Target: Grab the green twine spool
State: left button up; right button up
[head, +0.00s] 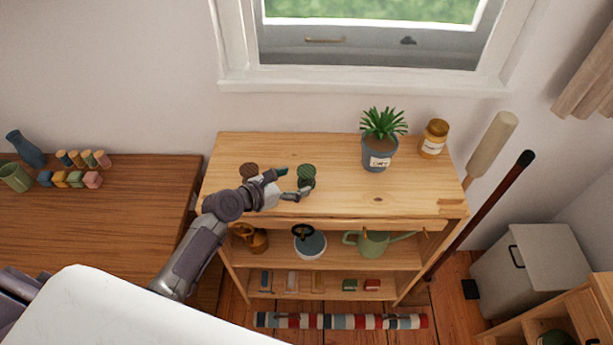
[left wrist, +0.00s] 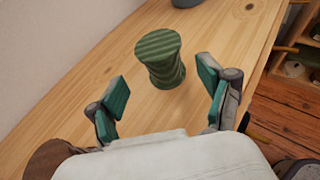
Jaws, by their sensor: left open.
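The green twine spool (head: 307,171) stands upright on the top of the wooden shelf unit (head: 240,150). In the left wrist view the spool (left wrist: 160,58) is just beyond my fingertips, roughly between their lines and apart from both. My left gripper (head: 290,182) is open and empty, low over the shelf top at the spool's left. Its green finger pads also show in the left wrist view (left wrist: 163,95). A brown spool-like item (head: 249,169) stands to the left, behind my wrist. My right gripper is not in view.
A potted plant (head: 379,150) and an amber jar (head: 433,138) stand to the right on the shelf top. A watering can (head: 374,243) and other items fill the lower shelves. The shelf top between spool and plant is clear.

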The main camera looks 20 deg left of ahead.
aim_at(300, 180)
pick_arm(q)
jog(key=x, duration=0.5)
jog(key=shift+s+d, duration=0.15)
jog(key=shift+s, duration=0.1)
jog(key=shift+c, duration=1)
jog(key=c, duration=1.1)
jog(key=shift+o, duration=0.2)
jog(key=shift+r, duration=0.15)
